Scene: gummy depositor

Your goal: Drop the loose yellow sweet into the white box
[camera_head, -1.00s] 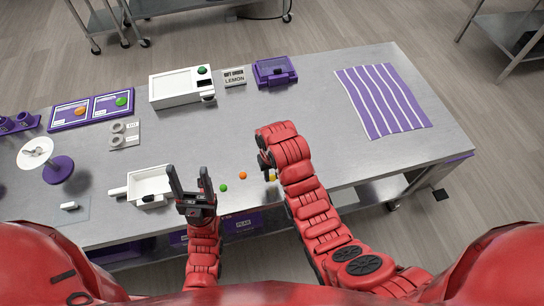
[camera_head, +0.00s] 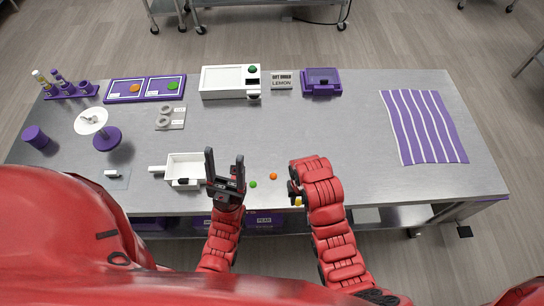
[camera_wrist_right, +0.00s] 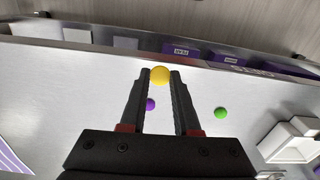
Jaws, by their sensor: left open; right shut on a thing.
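The yellow sweet (camera_head: 299,201) is held between the fingertips of my right gripper (camera_wrist_right: 160,78), by the table's front edge. The yellow sweet (camera_wrist_right: 160,75) shows clearly in the right wrist view; in the head view the hand partly hides it. The white box (camera_head: 168,160) is an open, shallow box with a handle on its left side, to the left of my left gripper. It also shows at the right edge of the wrist view (camera_wrist_right: 285,133). My left gripper (camera_head: 225,162) is open and empty, pointing up beside the box's right side.
A green sweet (camera_head: 253,184) and an orange sweet (camera_head: 273,176) lie between the two hands. A purple sweet (camera_wrist_right: 150,104) shows in the wrist view. A white machine with a green button (camera_head: 230,82) and a purple box (camera_head: 321,82) stand at the back. The table's middle is clear.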

